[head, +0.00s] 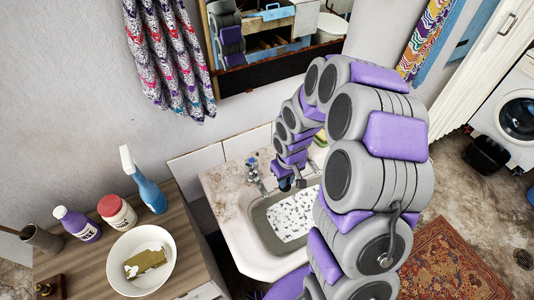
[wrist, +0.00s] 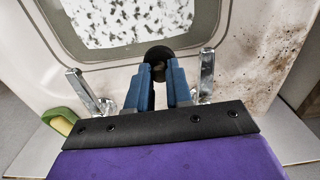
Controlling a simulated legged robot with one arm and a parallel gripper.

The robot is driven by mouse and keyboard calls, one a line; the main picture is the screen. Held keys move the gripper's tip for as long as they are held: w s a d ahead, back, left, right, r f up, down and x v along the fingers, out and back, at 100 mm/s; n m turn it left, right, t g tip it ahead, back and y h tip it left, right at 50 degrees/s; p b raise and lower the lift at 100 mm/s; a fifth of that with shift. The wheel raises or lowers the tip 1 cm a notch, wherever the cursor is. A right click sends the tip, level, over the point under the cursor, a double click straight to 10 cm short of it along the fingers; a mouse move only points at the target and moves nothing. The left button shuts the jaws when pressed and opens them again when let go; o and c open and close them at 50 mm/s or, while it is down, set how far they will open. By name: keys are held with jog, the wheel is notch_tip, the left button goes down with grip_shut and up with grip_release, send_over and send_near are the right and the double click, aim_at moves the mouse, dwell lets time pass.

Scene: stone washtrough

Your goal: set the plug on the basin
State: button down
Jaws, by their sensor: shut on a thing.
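A dark round plug (wrist: 158,52) sits between the tips of my blue gripper fingers (wrist: 158,72) in the wrist view. My gripper is shut on it, and the fingers hide part of it. In the head view my gripper (head: 290,183) is over the back edge of the basin, near the taps. The plug cannot be made out clearly there. The grey basin (head: 261,232) is set in a pale, stained washtrough (head: 230,205). White and dark patches cover its inside. Its rim also shows in the wrist view (wrist: 75,50), just beyond the plug.
Metal taps stand on both sides of my fingers (wrist: 95,95) (wrist: 206,75). A yellow-green sponge (wrist: 60,118) lies at the left. A wooden counter (head: 85,265) left of the trough holds a white bowl (head: 118,275), a blue spray bottle (head: 150,192) and other bottles. A mirror (head: 275,45) hangs behind.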

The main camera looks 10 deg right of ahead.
jog(key=shift+w+r, duration=0.1)
jog(key=shift+r, duration=0.1)
jog(key=shift+w+d, duration=0.25)
jog(key=shift+w, duration=0.1)
jog(key=w, duration=0.3)
jog(key=w+a+b, duration=0.1)
jog(key=w, duration=0.3)
jog(key=w+f+b, duration=0.1)
jog(key=w, duration=0.2)
jog(key=shift+w+a+f, duration=0.1)
jog(key=shift+w+a, duration=0.05)
jog(key=shift+w, duration=0.25)
jog(key=w, duration=0.2)
jog(key=w+d+b, duration=0.1)
jog(key=w, duration=0.1)
jog(key=shift+d+f, duration=0.15)
jog(key=shift+d, duration=0.05)
jog(key=shift+w+a+f, duration=0.1)
jog(key=shift+a+f, duration=0.15)
jog(key=shift+a, duration=0.15)
jog(key=shift+a+f+b, duration=0.25)
jog(key=shift+f+b, duration=0.35)
jog(key=shift+f, duration=0.95)
jog(key=shift+d, duration=0.5)
jog(key=c, duration=1.4)
grip_release()
jog(key=o, duration=0.4)
jog(key=shift+a, duration=0.35)
jog(key=shift+d, duration=0.15)
